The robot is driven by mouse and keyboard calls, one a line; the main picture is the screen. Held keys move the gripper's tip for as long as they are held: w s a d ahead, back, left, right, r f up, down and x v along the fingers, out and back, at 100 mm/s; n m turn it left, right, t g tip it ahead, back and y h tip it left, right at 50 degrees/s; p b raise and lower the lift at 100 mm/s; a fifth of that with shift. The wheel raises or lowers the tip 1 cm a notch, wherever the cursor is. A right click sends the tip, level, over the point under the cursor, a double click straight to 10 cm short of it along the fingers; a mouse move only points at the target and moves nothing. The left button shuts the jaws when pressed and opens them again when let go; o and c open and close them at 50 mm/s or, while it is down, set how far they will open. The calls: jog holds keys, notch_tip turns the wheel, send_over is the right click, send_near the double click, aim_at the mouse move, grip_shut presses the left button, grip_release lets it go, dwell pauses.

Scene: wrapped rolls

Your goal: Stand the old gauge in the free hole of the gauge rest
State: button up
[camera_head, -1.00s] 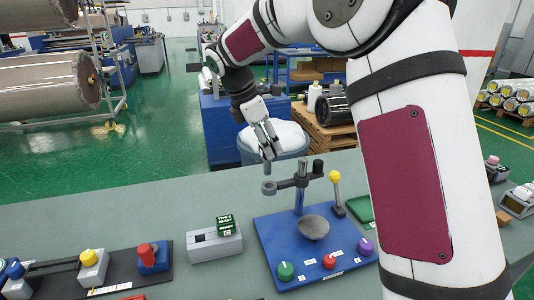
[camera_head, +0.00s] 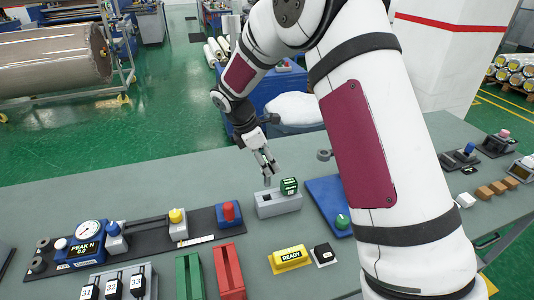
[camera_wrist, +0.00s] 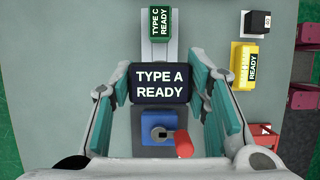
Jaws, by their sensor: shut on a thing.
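My gripper (camera_head: 266,162) is shut on the old gauge, whose dark head reads TYPE A READY (camera_wrist: 160,83) in the wrist view. In the head view its grey pin (camera_head: 267,180) points down over the left part of the gauge rest (camera_head: 281,206). I cannot tell whether the pin's tip touches the rest. The grey rest also shows in the wrist view (camera_wrist: 158,52), partly hidden by the gauge head. A green gauge marked TYPE C READY (camera_head: 288,186) stands in its right part. The free hole is not clearly visible.
A red-knobbed blue block (camera_head: 229,214) sits left of the rest. The blue stand board (camera_head: 327,199) lies to the right, partly behind my arm. A yellow READY block (camera_head: 290,259) and red and green holders (camera_head: 229,271) are in front.

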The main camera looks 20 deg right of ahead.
jog(key=shift+w, duration=0.1)
dwell(0.3)
jog(key=shift+f+b, duration=0.65)
jog(key=shift+f, duration=1.85)
jog(key=shift+f, duration=0.1)
jog(key=shift+f+b, duration=1)
jog(key=shift+f, duration=1.9)
jog(key=o, duration=1.5)
